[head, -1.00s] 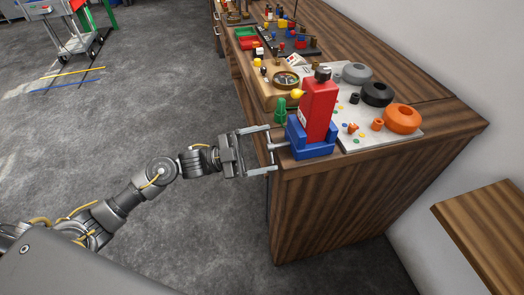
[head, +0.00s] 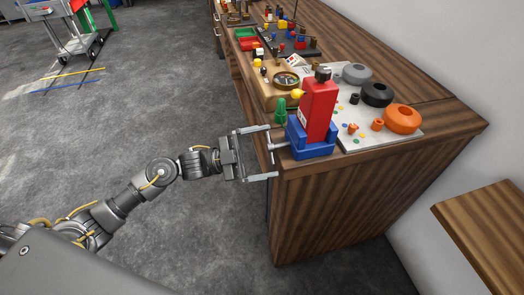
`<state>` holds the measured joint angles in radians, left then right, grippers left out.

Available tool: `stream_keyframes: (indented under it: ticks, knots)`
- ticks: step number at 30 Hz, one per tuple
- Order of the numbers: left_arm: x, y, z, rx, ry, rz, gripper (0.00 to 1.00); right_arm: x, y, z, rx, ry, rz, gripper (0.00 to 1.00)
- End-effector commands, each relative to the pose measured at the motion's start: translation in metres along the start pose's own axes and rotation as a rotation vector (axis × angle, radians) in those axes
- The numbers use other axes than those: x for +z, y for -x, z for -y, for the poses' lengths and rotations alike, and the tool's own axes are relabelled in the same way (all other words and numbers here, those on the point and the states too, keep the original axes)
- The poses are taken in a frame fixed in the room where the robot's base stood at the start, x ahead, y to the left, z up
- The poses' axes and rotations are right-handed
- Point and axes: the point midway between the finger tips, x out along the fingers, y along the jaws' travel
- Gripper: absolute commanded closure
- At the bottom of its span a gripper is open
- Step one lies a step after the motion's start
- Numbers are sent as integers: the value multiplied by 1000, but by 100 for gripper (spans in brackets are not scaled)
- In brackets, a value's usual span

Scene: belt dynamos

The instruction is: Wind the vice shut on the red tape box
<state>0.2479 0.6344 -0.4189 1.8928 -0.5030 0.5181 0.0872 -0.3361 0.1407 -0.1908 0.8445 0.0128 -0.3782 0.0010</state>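The red tape box (head: 319,108) stands upright in the blue vice (head: 311,148), at the front left edge of the wooden bench. Whether the jaws touch the box I cannot tell. The vice's grey screw and cross handle (head: 271,148) stick out past the bench edge to the left. My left gripper (head: 273,152) is open, its two fingers spread wide, one above and one below the handle. It holds nothing that I can see. My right gripper is not in view.
A green piece (head: 280,112) stands just left of the vice. A light board (head: 384,143) on the right carries an orange ring (head: 403,118), a black ring (head: 377,94) and a grey ring (head: 357,73). A wooden block with a dial (head: 286,79) lies behind.

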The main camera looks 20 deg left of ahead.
Motion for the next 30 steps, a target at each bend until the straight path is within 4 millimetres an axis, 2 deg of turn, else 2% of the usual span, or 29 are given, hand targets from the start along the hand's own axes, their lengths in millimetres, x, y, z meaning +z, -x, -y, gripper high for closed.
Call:
stream_keyframes:
  ticks: [5, 8, 12, 21, 25, 30]
  knots:
    - [0, 2, 1, -2, -2, 0, 6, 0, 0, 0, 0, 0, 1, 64]
    - [1, 10, 1, -3, -2, 2, 6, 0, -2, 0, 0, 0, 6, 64]
    - [2, 35, -1, -1, -1, 4, 6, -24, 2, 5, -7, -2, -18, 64]
    - [2, 90, -1, 1, 0, 3, 6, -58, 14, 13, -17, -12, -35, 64]
    - [1, 103, -1, 0, 0, 1, 6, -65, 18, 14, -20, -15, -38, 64]
    - [0, 108, 0, 0, 0, -1, 6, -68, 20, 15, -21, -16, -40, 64]
